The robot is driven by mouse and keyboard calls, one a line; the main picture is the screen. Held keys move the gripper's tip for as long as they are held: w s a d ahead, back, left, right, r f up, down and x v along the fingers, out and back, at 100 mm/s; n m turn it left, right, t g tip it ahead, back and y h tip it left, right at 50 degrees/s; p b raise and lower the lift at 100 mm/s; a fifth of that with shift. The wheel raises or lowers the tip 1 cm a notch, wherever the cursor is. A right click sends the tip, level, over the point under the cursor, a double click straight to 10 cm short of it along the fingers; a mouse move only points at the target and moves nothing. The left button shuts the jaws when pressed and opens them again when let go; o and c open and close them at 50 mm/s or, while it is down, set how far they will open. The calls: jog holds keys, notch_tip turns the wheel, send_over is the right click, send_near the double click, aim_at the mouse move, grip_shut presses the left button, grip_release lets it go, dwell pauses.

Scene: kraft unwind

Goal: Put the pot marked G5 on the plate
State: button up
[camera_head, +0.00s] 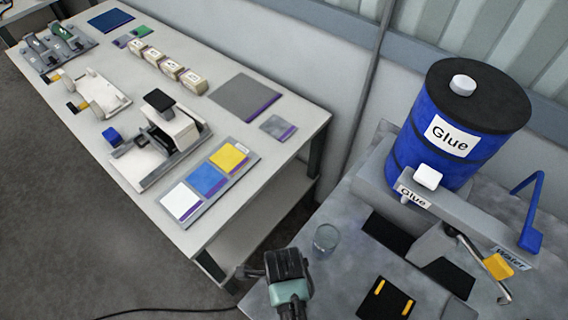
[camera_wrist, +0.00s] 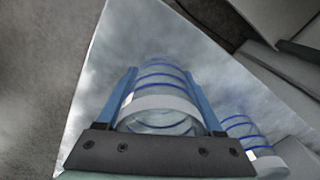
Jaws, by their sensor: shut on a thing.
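My gripper (camera_wrist: 157,98) is shut on a clear pot (camera_wrist: 160,84) with blue rings and a white band, held between its two blue fingers. No G5 mark is readable on it. In the head view my gripper (camera_head: 284,266) is at the near left edge of the grey table, and hides the held pot. A second clear pot with blue rings (camera_wrist: 238,128) stands just right of it in the wrist view; in the head view a clear pot (camera_head: 326,238) stands on that table. A black square with yellow bars (camera_head: 386,299) lies to the right; I cannot tell if it is the plate.
A blue glue drum (camera_head: 455,125) stands on a grey dispenser at the back of the grey table (camera_head: 335,285). A white table (camera_head: 225,225) with blocks and coloured pads stands at left, beyond a gap.

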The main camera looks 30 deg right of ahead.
notch_tip(320, 180, up, 9)
jog(key=b, duration=0.1)
jog(key=s+d+m, duration=0.5)
jog(key=s+d, duration=0.1)
jog(key=d, duration=0.6)
jog(key=s+d+m, duration=0.5)
jog(key=s+d, duration=0.2)
jog(key=s, duration=0.3)
jog(key=f, duration=0.3)
jog(key=f+p, duration=0.1)
jog(key=f, duration=0.5)
jog(key=shift+s+d, duration=0.15)
jog(key=shift+d, duration=0.1)
jog(key=shift+f, duration=0.15)
jog(key=o, duration=1.4)
jog(key=shift+o, duration=0.2)
